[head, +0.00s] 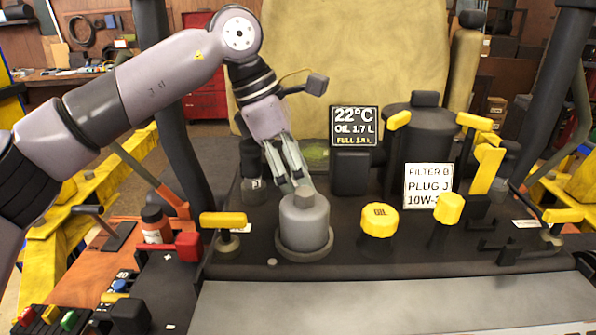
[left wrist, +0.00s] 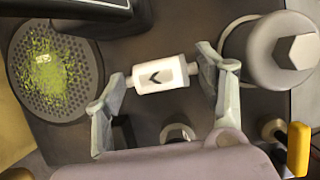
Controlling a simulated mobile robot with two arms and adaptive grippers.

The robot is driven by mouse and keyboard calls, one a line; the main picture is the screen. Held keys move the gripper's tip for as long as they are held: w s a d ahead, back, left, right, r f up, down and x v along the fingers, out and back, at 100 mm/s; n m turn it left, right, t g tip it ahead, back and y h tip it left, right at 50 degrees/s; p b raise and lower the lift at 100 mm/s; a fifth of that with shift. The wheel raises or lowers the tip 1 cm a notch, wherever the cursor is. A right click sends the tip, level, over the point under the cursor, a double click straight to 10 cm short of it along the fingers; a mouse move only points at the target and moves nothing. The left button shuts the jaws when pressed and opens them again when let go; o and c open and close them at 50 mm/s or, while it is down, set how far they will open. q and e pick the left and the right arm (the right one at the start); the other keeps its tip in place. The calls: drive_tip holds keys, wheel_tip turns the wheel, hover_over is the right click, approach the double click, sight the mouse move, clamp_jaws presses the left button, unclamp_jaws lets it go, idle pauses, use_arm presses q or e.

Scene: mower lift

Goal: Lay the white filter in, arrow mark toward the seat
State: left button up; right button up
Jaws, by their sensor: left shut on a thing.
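The white filter (left wrist: 160,75) is a small cylinder with thin end stubs and a black arrow mark. In the left wrist view its arrow points left, toward the grass-covered round screen (left wrist: 85,83). My left gripper (left wrist: 162,88) is shut on the filter's two ends, one finger at each. In the head view my left gripper (head: 297,184) is just behind the grey canister (head: 304,222) with a hex top, and the filter is hidden. The tan seat (head: 365,50) rises at the back. The place where the filter lies in cannot be made out. My right gripper is not in view.
The grey canister also stands close to the right finger in the left wrist view (left wrist: 265,58). A yellow oil cap (head: 379,220), a temperature display (head: 353,126), a white sign (head: 428,185) and yellow-handled levers stand on the dark deck. A pale front panel (head: 390,305) is clear.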

use_arm(q)
drive_tip(key=shift+f, duration=0.2)
drive_tip(key=o, duration=1)
drive_tip(key=shift+w, duration=0.1)
use_arm(e)
drive_tip(key=shift+w+d+f, duration=0.1)
drive_tip(key=shift+w+d, duration=0.05)
drive_tip(key=shift+w, duration=0.25)
use_arm(q)
drive_tip(key=shift+r, duration=0.25)
drive_tip(key=shift+a+r, duration=0.1)
drive_tip(key=shift+r, duration=0.15)
drive_tip(key=b+v, duration=0.1)
drive_tip(key=v, duration=1)
drive_tip(key=shift+r, duration=0.2)
use_arm(e)
drive_tip(key=shift+f, duration=0.7)
